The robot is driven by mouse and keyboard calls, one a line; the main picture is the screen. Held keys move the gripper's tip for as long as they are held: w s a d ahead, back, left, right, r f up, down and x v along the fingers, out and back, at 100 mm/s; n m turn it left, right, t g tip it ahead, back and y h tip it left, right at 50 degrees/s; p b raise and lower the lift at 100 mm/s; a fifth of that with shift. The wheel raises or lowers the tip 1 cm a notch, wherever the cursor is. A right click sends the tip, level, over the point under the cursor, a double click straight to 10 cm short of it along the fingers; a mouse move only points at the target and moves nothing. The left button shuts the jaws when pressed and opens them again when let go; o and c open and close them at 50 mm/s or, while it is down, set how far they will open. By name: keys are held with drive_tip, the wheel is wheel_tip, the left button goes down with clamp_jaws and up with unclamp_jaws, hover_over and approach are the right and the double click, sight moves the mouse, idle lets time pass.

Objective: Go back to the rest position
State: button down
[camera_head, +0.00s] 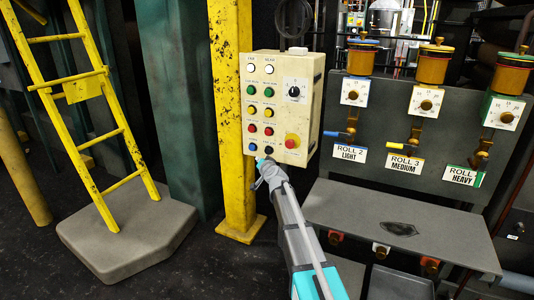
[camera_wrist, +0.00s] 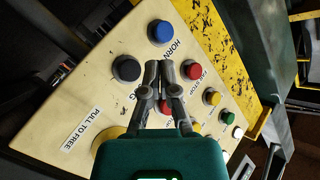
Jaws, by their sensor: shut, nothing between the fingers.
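My gripper (camera_head: 261,165) is at the lower edge of a cream control box (camera_head: 300,122) in the head view, just under its blue and black buttons. In the wrist view my gripper (camera_wrist: 159,66) has its two fingers together, with nothing between them. The fingertips lie over the box face among a blue button (camera_wrist: 160,32), a black button (camera_wrist: 126,68) and a red button (camera_wrist: 192,69). Whether they touch the face cannot be told. The fingers partly cover another red button (camera_wrist: 166,106).
The box hangs by a yellow post (camera_head: 231,130). A yellow ladder (camera_head: 88,110) stands on a grey slab (camera_head: 130,240) at left. At right are a grey machine panel (camera_head: 385,110) with gauges and levers, and a grey shelf (camera_head: 400,222). Dark floor is open between slab and post.

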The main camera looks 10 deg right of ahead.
drive_tip(key=s+a+f+n+g+y, duration=0.1)
drive_tip(key=s+a+f+n+g, duration=0.2)
drive_tip(key=s, duration=0.4)
drive_tip(key=s+f+n+g, duration=0.1)
drive_tip(key=s+f+g, duration=0.25)
drive_tip(key=s, duration=0.35)
drive_tip(key=s+a+f+n+g+y, duration=0.1)
drive_tip(key=s+a+f+g, duration=0.1)
drive_tip(key=s+f, duration=0.4)
drive_tip(key=s+d+f+g+h, duration=0.1)
drive_tip(key=s+d+g+h, duration=0.2)
drive_tip(key=s, duration=0.9)
drive_tip(key=s+d+f+g+h, duration=0.25)
drive_tip(key=s+g, duration=0.25)
drive_tip(key=s, duration=0.7)
wheel_tip(320, 180, up, 35)
drive_tip(key=p, duration=3.4)
drive_tip(key=shift+w+f+n+y+p, duration=0.2)
drive_tip(key=shift+w+n+y+p, duration=0.1)
drive_tip(key=shift+y, duration=0.15)
drive_tip(key=shift+d, duration=0.15)
